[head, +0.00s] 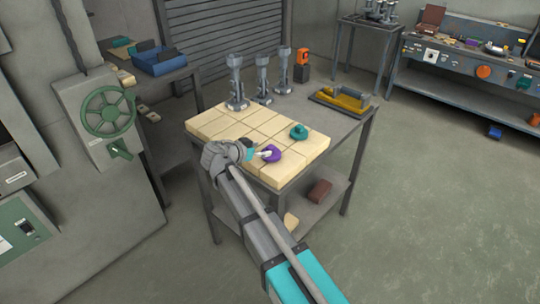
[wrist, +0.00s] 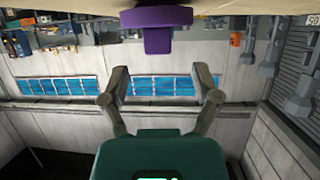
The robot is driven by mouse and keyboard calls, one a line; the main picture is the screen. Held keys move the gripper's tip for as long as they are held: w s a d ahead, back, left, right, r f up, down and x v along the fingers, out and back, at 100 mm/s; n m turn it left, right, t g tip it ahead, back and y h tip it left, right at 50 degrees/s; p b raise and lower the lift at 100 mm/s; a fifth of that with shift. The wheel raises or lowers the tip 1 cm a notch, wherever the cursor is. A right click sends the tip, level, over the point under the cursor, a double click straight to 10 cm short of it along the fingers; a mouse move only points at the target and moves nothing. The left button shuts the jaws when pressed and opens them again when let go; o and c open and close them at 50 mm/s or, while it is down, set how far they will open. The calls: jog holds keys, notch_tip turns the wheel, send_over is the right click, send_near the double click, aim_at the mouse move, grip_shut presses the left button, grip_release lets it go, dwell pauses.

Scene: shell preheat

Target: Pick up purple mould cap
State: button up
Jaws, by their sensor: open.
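The purple mould cap (head: 273,155) sits on the pale tiled slab near its front right edge. It also shows at the top of the wrist view (wrist: 156,18), with its knob pointing down in that picture. My gripper (wrist: 163,74) is open, with both fingers spread and nothing between them. The knob lies just beyond the fingertips, roughly midway between them, and I see no contact. In the head view my gripper (head: 262,153) is close beside the cap and overlaps its left side.
A teal cap (head: 299,131) sits on the same slab (head: 205,123), behind and right of the purple one. Several grey stands (head: 236,88) rise at the back, with an orange item (head: 302,58) beside them. A yellow and grey tool (head: 340,103) lies on the table's right.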

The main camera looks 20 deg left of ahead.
aim_at(270, 147)
dwell(0.3)
jog(key=b+x, duration=0.2)
jog(key=x, duration=0.2)
jog(key=shift+d+f, duration=0.1)
jog(key=shift+w+d+f, duration=0.15)
jog(key=shift+w+d, duration=0.1)
jog(key=shift+w, duration=0.25)
grip_shut()
dwell(0.4)
jog(key=shift+r, duration=0.25)
